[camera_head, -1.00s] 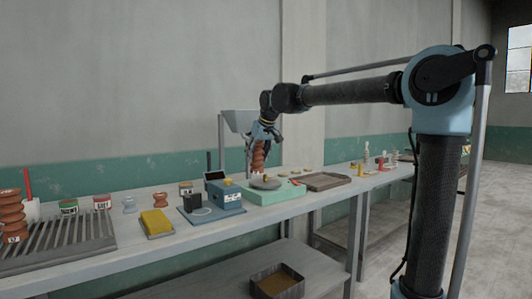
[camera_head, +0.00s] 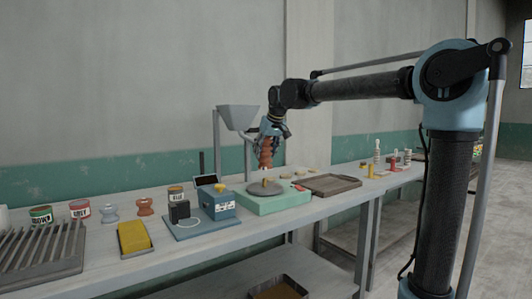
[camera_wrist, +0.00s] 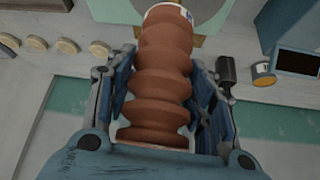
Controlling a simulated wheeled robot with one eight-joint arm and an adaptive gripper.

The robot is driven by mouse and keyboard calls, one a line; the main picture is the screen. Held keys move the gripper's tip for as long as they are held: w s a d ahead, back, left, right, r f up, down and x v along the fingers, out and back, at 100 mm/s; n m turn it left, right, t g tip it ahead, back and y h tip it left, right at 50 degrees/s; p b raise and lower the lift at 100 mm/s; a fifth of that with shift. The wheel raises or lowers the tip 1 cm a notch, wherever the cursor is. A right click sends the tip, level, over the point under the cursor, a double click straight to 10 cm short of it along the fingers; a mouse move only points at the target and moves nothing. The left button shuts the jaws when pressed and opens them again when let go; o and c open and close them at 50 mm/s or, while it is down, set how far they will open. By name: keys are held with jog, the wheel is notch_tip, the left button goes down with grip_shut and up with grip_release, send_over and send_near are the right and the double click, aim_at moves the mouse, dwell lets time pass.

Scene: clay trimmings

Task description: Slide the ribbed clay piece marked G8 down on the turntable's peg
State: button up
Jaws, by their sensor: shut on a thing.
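My gripper (camera_head: 267,153) is shut on a brown ribbed clay piece (camera_head: 265,160), held roughly upright in the head view. In the wrist view the ribbed piece (camera_wrist: 165,80) lies between both finger pads of my gripper (camera_wrist: 166,90). Its far end carries a pale label with blue marking, too small to read. The grey turntable disc (camera_head: 258,190) sits on a green base (camera_head: 280,203), with a short yellowish peg (camera_head: 264,183) at its middle. In the head view the piece appears above the peg and apart from it; exact alignment cannot be told.
A blue box device (camera_head: 220,204) stands just left of the turntable, and a brown tray (camera_head: 333,184) lies to its right. A grey hopper (camera_head: 238,117) rises behind. A yellow sponge-like block (camera_head: 132,236), small pots and a slatted rack (camera_head: 40,250) are further left.

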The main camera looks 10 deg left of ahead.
aim_at(265, 167)
jog(key=shift+s+a+f, duration=0.1)
jog(key=shift+f, duration=0.05)
jog(key=shift+f, duration=1.4)
jog(key=shift+s, duration=0.1)
jog(key=shift+f, duration=2.15)
dwell(2.0)
jog(key=o, duration=1.6)
